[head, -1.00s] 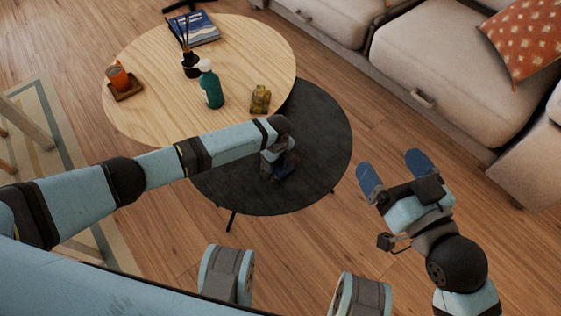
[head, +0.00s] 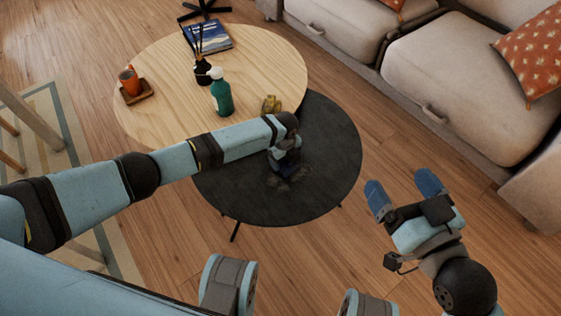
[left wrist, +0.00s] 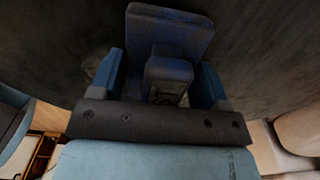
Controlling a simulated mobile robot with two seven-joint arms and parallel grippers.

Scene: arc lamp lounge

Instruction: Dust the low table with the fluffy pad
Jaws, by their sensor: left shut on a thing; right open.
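The low table is the round black table (head: 325,195), partly under the wooden one. My left gripper (head: 284,168) is over its middle, pointing down, and is shut on a dark blue pad (left wrist: 172,28) with a block-shaped grip. In the left wrist view the gripper (left wrist: 160,88) has a blue finger on each side of that grip. The pad lies at or just above the tabletop; contact cannot be told. In the head view the pad is mostly hidden. A faint greyish patch shows around the gripper's tip. My right gripper (head: 403,192) is open and empty, right of the table.
The wooden table (head: 165,110) holds a green bottle (head: 221,97), a dark reed diffuser (head: 202,71), a book (head: 208,36), an orange cup (head: 130,82) on a coaster and a small yellowish object (head: 271,104). A beige sofa (head: 455,85) stands right. Floor between is clear.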

